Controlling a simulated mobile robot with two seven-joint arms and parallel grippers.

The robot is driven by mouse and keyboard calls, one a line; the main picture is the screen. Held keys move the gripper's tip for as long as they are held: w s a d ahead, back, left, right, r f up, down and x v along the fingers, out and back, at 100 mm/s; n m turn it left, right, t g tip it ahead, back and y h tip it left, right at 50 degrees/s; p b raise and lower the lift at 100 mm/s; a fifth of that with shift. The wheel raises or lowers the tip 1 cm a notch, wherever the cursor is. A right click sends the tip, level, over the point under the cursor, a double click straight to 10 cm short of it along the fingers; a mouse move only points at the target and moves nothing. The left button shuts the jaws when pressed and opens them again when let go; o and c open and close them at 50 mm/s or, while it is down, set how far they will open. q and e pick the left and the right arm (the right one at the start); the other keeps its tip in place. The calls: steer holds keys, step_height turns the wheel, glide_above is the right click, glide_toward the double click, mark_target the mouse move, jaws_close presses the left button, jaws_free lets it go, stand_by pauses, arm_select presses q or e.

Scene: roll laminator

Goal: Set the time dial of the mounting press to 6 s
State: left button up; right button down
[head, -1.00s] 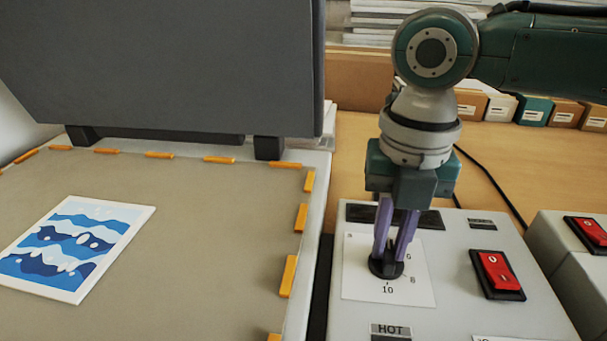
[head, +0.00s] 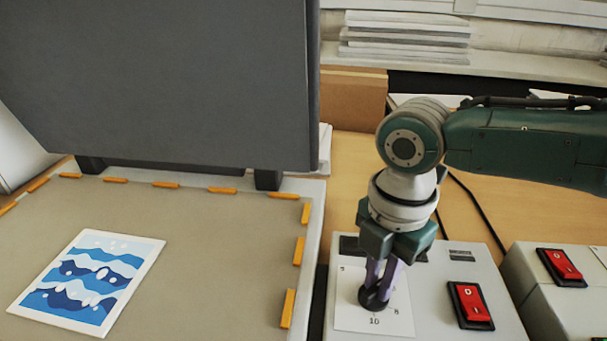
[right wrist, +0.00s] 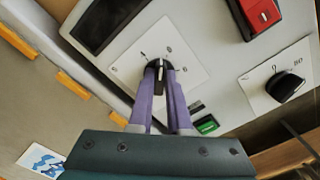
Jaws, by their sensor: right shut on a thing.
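The time dial (head: 372,301) is a black round knob on a white scale card (head: 350,318) on the press's light grey control box. The numerals 8 and 10 show on the card; others are hidden or too small to read. My right gripper (head: 380,288) points down from above, its purple fingers shut on the dial. In the right wrist view, the fingertips (right wrist: 160,82) close around the dial (right wrist: 158,68), whose pointer I cannot read surely. My left gripper is not in view.
A red rocker switch (head: 471,304) sits right of the card. A second box at right carries another red switch (head: 562,266). The raised grey press plate (head: 160,80) and a wave print (head: 90,280) are at left. Another black knob (right wrist: 285,86) shows in the right wrist view.

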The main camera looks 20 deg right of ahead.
steer(key=shift+s+r+m+p, duration=0.1)
steer(key=shift+m+p, duration=0.5)
steer(key=shift+m, duration=1)
steer(key=c, duration=0.9)
jaws_free()
steer(key=shift+o, duration=0.2)
